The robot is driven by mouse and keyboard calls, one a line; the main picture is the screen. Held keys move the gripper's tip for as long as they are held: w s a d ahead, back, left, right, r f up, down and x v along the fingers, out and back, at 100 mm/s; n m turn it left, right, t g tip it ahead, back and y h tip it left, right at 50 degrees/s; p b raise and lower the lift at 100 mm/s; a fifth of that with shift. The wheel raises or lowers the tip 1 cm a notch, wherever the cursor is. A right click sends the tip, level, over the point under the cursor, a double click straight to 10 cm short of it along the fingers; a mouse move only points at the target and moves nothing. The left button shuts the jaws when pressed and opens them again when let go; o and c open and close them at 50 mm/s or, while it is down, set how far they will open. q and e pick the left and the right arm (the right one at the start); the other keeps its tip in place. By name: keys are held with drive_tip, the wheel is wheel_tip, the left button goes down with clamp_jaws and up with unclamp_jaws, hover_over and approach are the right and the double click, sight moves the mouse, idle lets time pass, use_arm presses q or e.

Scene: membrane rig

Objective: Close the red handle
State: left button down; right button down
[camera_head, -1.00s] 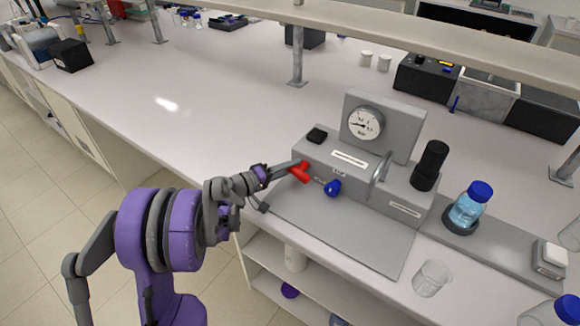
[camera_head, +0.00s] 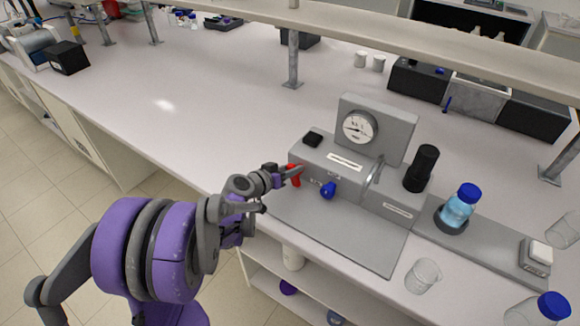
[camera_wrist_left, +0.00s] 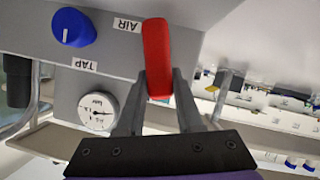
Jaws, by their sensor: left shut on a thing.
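The red handle (camera_head: 294,176) is on the front of the grey rig box (camera_head: 346,178), left of the blue knob (camera_head: 328,190). In the head view it points mostly downward. My left gripper (camera_head: 286,178) reaches it from the left. In the left wrist view the red handle (camera_wrist_left: 157,50) lies between the two fingers of my left gripper (camera_wrist_left: 160,84), which are shut on it. The label AIR (camera_wrist_left: 127,25) is beside the handle, and the blue knob (camera_wrist_left: 73,27) is near the label TAP. My right gripper is not in view.
A pressure gauge (camera_head: 360,127) stands on the rig, with a black cylinder (camera_head: 421,168) to its right. A blue-capped bottle (camera_head: 459,208) and an empty beaker (camera_head: 423,275) stand further right.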

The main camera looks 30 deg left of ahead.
use_arm(q)
drive_tip(key=shift+d+m+y, duration=0.4)
drive_tip(key=shift+m+y, duration=0.4)
drive_tip(key=shift+m, duration=0.3)
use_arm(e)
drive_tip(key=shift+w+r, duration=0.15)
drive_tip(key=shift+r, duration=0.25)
use_arm(q)
drive_tip(key=c, duration=0.6)
unclamp_jaws()
drive_tip(key=shift+o, duration=0.2)
drive_tip(key=shift+s, duration=0.1)
drive_tip(key=d+p+v, duration=0.1)
drive_tip(key=v, duration=0.9)
drive_tip(key=shift+s+a+r, duration=0.15)
drive_tip(key=shift+s+a, duration=0.2)
drive_tip(key=shift+a, duration=0.05)
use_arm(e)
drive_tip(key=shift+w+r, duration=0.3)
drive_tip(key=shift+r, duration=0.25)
